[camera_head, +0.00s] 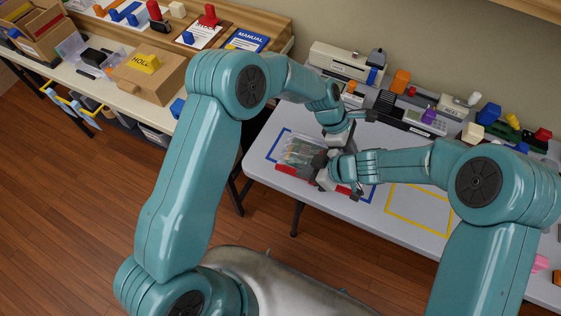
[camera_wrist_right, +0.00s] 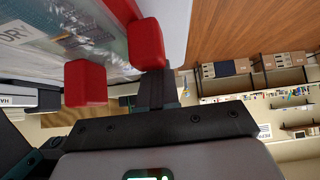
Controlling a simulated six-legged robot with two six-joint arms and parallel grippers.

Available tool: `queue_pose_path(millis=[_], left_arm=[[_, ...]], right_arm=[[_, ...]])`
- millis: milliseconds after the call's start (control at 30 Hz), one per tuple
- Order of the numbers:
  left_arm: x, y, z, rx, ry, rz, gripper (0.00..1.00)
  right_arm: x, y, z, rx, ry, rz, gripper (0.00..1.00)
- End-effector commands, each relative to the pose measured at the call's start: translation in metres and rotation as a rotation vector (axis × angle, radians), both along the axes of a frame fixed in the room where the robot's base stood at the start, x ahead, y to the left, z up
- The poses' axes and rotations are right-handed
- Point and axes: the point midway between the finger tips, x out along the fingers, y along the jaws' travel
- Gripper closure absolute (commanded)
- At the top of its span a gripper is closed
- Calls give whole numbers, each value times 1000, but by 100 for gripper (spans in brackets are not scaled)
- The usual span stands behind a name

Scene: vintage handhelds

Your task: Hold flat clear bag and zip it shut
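The flat clear bag (camera_head: 299,150) lies on the grey-white table inside a blue outline, with small items visible through it. A red strip (camera_head: 286,169) runs along its near edge. My right gripper (camera_head: 318,172) is at the bag's right end, by the red strip. In the right wrist view, the right gripper's red-padded fingers (camera_wrist_right: 115,64) stand apart beside the clear bag (camera_wrist_right: 85,40); a red edge (camera_wrist_right: 122,8) shows beyond them. Whether the bag lies between them is unclear. My left gripper (camera_head: 343,133) is just behind the right one; its fingertips are hard to make out.
A yellow outlined area (camera_head: 418,212) on the table is empty. Handheld devices and colored blocks line the table's back, including a beige printer-like machine (camera_head: 345,62). A shelf with a cardboard box (camera_head: 150,75) stands at left. Both my arms are close together over the bag.

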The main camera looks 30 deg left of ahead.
Motion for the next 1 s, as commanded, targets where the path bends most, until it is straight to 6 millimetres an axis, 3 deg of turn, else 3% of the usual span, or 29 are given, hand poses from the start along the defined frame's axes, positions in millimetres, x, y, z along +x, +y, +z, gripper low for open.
queue_pose_path(millis=[33,367,1000], left_arm=[[-4,1,-8,4,12,-5,100],[-4,1,-8,4,12,-5,100],[-4,1,-8,4,12,-5,100]], right_arm=[[-5,-3,-10,-13,12,2,100],[-5,-4,-10,-13,13,1,100],[-3,-29,-10,-12,14,0,100]])
